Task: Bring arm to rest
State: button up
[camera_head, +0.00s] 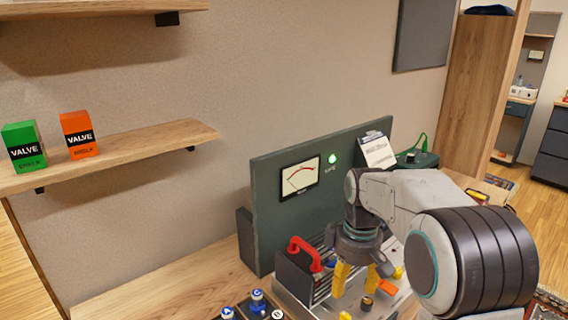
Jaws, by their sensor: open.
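My arm (401,205) reaches in from the right over the bench, bent at its joints. My gripper (357,283) points down with its yellow fingers apart and nothing seen between them. It is over or beside the metal tray (300,299) in front of the grey-green panel (270,190). I cannot tell whether the fingertips touch the tray. My arm hides part of the bench and the tray's right side.
A dark box with a red handle (302,250) stands close left of my gripper. The panel carries a meter (300,178) and a lit green lamp (333,159). Green and orange VALVE boxes (80,135) stand on the wall shelf (140,144). The bench's left part (160,292) is clear.

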jog(key=s+f+m, duration=0.4)
jog(key=shift+f+m+g, duration=0.3)
jog(key=shift+m, duration=0.1)
jog(key=s+r+m+t+p, duration=0.1)
jog(key=s+r+m+p, duration=0.3)
jog(key=s, duration=1.2)
notch_tip(320, 180, up, 8)
jog(key=s+n+t+p, duration=0.1)
jog(key=s+n+t, duration=0.1)
jog(key=t, duration=0.1)
jog(key=shift+f, duration=0.2)
dwell(0.3)
